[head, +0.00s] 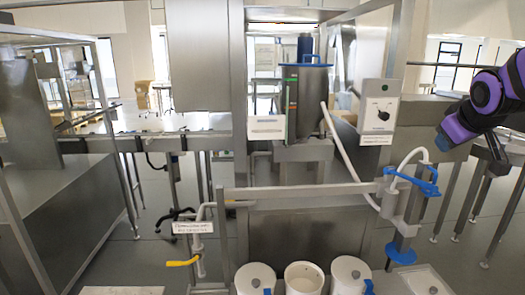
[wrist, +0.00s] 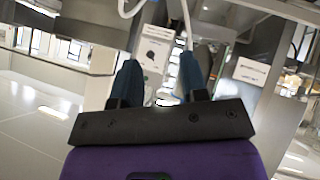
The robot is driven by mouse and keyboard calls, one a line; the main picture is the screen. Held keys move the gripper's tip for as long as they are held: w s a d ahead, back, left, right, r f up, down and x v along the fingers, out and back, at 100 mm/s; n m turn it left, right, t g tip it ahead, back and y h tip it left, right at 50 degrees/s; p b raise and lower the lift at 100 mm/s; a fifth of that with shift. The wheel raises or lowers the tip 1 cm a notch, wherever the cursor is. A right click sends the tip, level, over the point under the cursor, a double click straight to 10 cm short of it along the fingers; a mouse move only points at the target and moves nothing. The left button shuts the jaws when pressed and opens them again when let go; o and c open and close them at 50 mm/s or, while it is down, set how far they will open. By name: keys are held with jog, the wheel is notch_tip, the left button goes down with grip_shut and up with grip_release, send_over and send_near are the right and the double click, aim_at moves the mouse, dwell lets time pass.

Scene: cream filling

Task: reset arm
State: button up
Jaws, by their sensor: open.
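My gripper (wrist: 159,60) shows in the wrist view with its two dark blue fingers well apart and nothing between them. It is raised in the air, with a white control panel (wrist: 152,52) seen beyond the fingers. In the head view my purple arm comes in at the upper right, clear of the filling machine; I cannot make out the fingers there. The machine has a steel hopper (head: 305,100) with a blue rim, a dial panel (head: 380,112), and a blue lever (head: 415,182) at the right. White buckets stand at the bottom, the middle bucket (head: 303,278) showing an open top.
A steel frame bar (head: 300,191) crosses in front of the machine. A yellow-handled valve (head: 184,262) sits at its lower left. White hoses and the blue lever stick out left of my arm. Steel benches stand at both sides, with open floor (head: 160,262) at the left.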

jog(key=s+a+f+m+g+y, duration=0.1)
jog(key=s+a+g, duration=0.1)
jog(key=s+a, duration=0.5)
jog(key=s+a+f+m+g+y, duration=0.1)
jog(key=s+a, duration=0.6)
jog(key=s, duration=0.8)
jog(key=shift+f+g+y, duration=0.25)
jog(key=shift+g+y, duration=0.15)
jog(key=shift+y, duration=0.2)
